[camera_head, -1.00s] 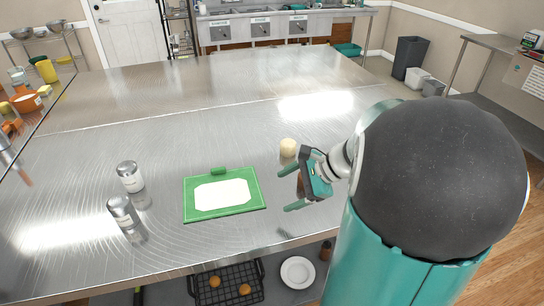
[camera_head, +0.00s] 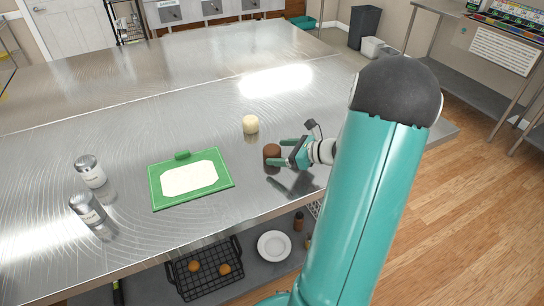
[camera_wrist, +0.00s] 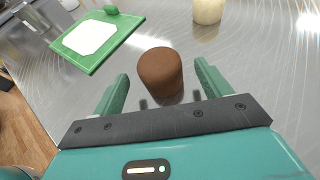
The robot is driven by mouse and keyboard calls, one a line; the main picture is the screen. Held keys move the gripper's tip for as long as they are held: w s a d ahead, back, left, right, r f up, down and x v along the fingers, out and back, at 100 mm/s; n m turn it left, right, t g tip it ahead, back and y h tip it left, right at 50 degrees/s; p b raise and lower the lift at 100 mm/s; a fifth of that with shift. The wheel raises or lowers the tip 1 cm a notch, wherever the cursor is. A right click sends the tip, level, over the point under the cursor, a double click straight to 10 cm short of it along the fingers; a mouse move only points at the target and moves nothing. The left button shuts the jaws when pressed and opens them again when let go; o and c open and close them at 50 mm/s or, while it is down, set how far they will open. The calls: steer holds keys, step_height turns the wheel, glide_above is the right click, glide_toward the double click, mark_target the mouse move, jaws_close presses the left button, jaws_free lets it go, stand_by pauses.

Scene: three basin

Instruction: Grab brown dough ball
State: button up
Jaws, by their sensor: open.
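The brown dough ball (camera_head: 272,154) sits on the steel table, right of the green board. It looks like a short rounded cylinder. In the wrist view the brown dough ball (camera_wrist: 161,71) lies just ahead of and between the two fingertips. My gripper (camera_head: 279,153) is open, with its teal fingers pointing left toward the dough. In the wrist view my gripper (camera_wrist: 161,86) shows empty space between its fingers and the dough, with no contact visible.
A pale dough ball (camera_head: 250,124) stands behind the brown one; it also shows in the wrist view (camera_wrist: 208,10). A green board (camera_head: 205,193) with a white sheet lies to the left. The steel table (camera_head: 130,125) is otherwise largely clear.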

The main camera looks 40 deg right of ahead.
mark_target(267, 152)
steer(key=x, duration=0.5)
steer(key=shift+w+a+f, duration=0.1)
steer(key=shift+w, duration=0.05)
steer(key=c, duration=1.1)
